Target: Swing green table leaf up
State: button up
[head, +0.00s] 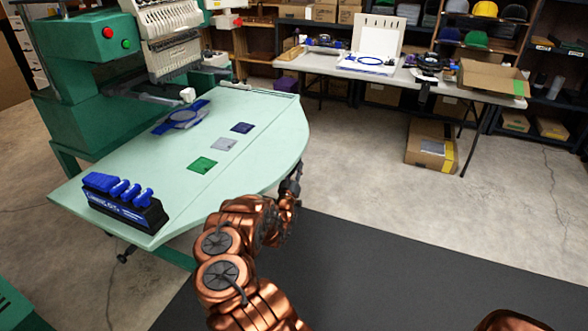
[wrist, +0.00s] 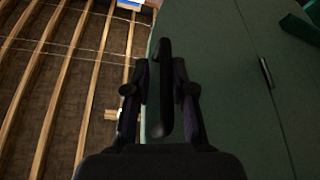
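The green table leaf (head: 262,165) is the rounded right part of the pale green table top. In the head view it looks about level with the rest of the top. The wrist view looks up at its dark green underside (wrist: 225,120), with a seam and a small dark fitting (wrist: 266,72) on the right. A dark bar-shaped handle (wrist: 164,90) stands between the fingers of my gripper (wrist: 162,75), which look closed in on it; the exact contact is dim. In the head view my gripper (head: 292,183) is at the leaf's right edge, partly hidden by my arm.
On the table top are a blue thread rack (head: 125,204), fabric squares (head: 202,165) and a blue hoop (head: 182,117). A green embroidery machine (head: 85,90) stands behind. A white worktable (head: 400,74) and a cardboard box (head: 431,147) are at the back right. The right floor is clear.

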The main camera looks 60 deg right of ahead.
jog(key=shift+w+a+f, duration=0.1)
dwell(0.5)
jog(key=shift+a+f, duration=0.25)
jog(key=shift+a, duration=0.2)
jog(key=v, duration=1.1)
jog(key=shift+s+r, duration=0.2)
jog(key=shift+s, duration=0.05)
